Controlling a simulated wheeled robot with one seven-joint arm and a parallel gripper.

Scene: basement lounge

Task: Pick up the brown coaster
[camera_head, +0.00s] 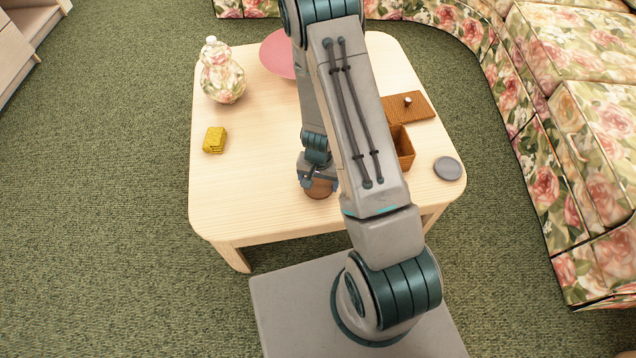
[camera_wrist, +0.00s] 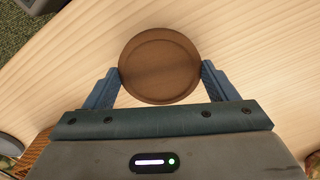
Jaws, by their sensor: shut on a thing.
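The brown coaster (camera_wrist: 160,65) is a round disc with a raised rim, seen between the two fingers in the wrist view. My gripper (camera_wrist: 160,82) is shut on it, with one blue finger at each side of its edge. In the head view the brown coaster (camera_head: 320,189) shows below my gripper (camera_head: 318,180), near the front edge of the light wooden table (camera_head: 260,200). My gripper hides part of the coaster there. I cannot tell whether the coaster touches the tabletop.
A grey round coaster (camera_head: 447,168) lies at the table's right. A brown open box (camera_head: 403,147) and its lid (camera_head: 410,106) are right of my arm. A yellow stack (camera_head: 214,140), a floral vase (camera_head: 222,75) and a pink bowl (camera_head: 281,54) stand left and back. A floral sofa (camera_head: 560,130) borders the right.

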